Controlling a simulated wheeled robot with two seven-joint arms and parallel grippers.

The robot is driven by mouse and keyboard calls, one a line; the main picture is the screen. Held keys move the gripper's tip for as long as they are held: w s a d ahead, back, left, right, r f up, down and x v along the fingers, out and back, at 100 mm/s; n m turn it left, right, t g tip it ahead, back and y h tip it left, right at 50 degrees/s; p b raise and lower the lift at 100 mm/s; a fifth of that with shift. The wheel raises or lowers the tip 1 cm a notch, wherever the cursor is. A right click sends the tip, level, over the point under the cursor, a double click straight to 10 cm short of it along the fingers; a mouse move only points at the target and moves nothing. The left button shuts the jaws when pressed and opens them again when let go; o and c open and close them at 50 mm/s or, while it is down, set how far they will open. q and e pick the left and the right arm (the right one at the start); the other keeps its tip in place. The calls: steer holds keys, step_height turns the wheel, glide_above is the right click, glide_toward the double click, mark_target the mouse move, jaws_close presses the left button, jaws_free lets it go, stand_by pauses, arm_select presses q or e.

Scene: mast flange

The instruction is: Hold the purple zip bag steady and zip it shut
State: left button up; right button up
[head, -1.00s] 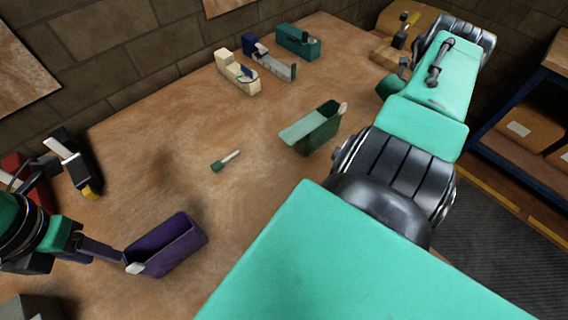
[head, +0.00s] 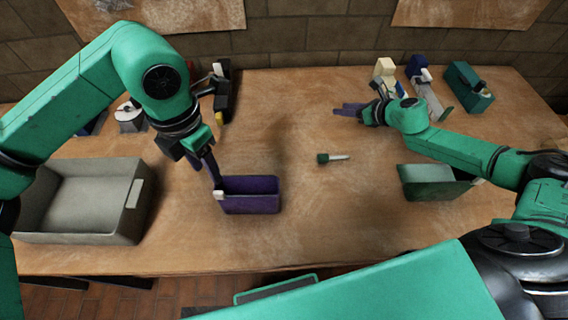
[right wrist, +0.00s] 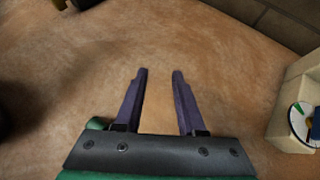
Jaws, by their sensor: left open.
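The purple zip bag (head: 262,203) stands on the wooden table, its long opening facing up. A small white tab (head: 219,195) shows at its left end. My left gripper (head: 215,178) points down at that left end, its dark fingers beside the tab; it is open, and I cannot tell whether it touches the bag. My right gripper (head: 345,109) is over the back middle of the table, well away from the bag. The right wrist view shows its two purple fingers (right wrist: 159,73) apart with nothing between them.
A grey bin (head: 130,215) stands left of the bag. A green-handled tool (head: 330,158) lies right of it. A green bag (head: 435,187) is under my right forearm. A cream dispenser (head: 384,69), a blue-and-grey item (head: 425,92) and a teal box (head: 468,88) stand at the back right.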

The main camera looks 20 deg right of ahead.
steer(key=s+a+r+n+g+y, duration=0.2)
steer(key=s+a+n, duration=0.15)
steer(key=a, duration=0.45)
steer(key=s+a+r+n+g+y, duration=0.2)
steer(key=a+n, duration=0.3)
steer(key=a, duration=0.3)
steer(key=s+a+r+n+g+y, duration=0.2)
steer(key=s+a+n+g+y, duration=0.15)
steer(key=a, duration=0.45)
steer(key=s+n+h, duration=0.3)
steer(key=n+h, duration=0.1)
steer(key=n, duration=0.1)
steer(key=s+a+r+n+g+h, duration=0.1)
steer(key=s+n+h, duration=0.3)
steer(key=n, duration=0.2)
steer(key=s+n+g+h, duration=0.1)
steer(key=s+n+h, duration=0.2)
steer(key=n, duration=0.3)
steer(key=shift+s+a+r+g+h, duration=0.15)
steer(key=shift+a+g+h, duration=0.1)
steer(key=shift+h, duration=0.2)
step_height(320, 180, down, 14)
jaws_close()
